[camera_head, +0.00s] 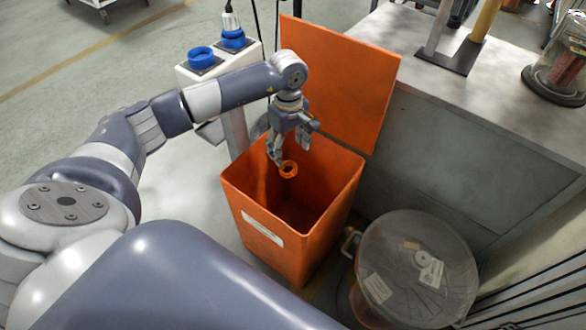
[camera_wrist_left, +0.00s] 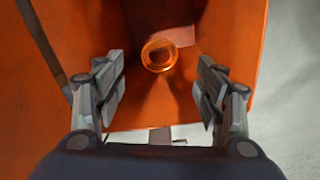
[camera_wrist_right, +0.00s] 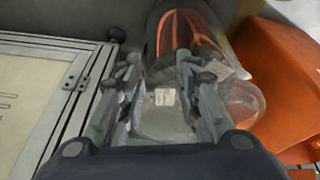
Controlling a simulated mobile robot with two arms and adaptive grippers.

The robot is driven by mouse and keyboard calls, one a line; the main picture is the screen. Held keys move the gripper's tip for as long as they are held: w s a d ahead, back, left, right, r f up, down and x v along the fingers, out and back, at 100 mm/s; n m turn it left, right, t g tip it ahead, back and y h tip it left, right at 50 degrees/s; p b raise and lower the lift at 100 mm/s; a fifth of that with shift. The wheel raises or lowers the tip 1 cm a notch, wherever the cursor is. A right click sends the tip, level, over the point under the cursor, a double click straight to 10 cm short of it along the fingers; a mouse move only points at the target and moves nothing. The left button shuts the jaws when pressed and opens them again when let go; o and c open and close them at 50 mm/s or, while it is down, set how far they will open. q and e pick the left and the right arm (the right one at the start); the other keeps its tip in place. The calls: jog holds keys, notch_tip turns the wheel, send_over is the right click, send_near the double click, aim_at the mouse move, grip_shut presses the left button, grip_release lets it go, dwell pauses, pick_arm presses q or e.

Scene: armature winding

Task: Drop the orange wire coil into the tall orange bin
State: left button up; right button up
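The orange wire coil (camera_head: 288,169) is a small ring in the mouth of the tall orange bin (camera_head: 300,248). In the left wrist view the coil (camera_wrist_left: 159,54) shows between and beyond the fingers, touching neither. My left gripper (camera_head: 291,146) is above the bin opening, pointing down, with its fingers (camera_wrist_left: 160,80) spread apart. The coil appears unsupported just below the fingertips. The bin's lid (camera_head: 345,80) stands open at the back. My right gripper (camera_wrist_right: 160,85) is open and empty, away from the bin; it is not seen in the head view.
A clear round container (camera_head: 415,265) stands right of the bin and also shows in the right wrist view (camera_wrist_right: 185,45). A grey workbench (camera_head: 460,85) is behind at the right. A white post with blue caps (camera_head: 202,60) stands left of the lid. Floor at the left is clear.

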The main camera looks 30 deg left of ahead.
pick_arm(q)
jog(key=shift+r, duration=0.1)
notch_tip(320, 180, up, 12)
dwell(0.6)
dwell(0.4)
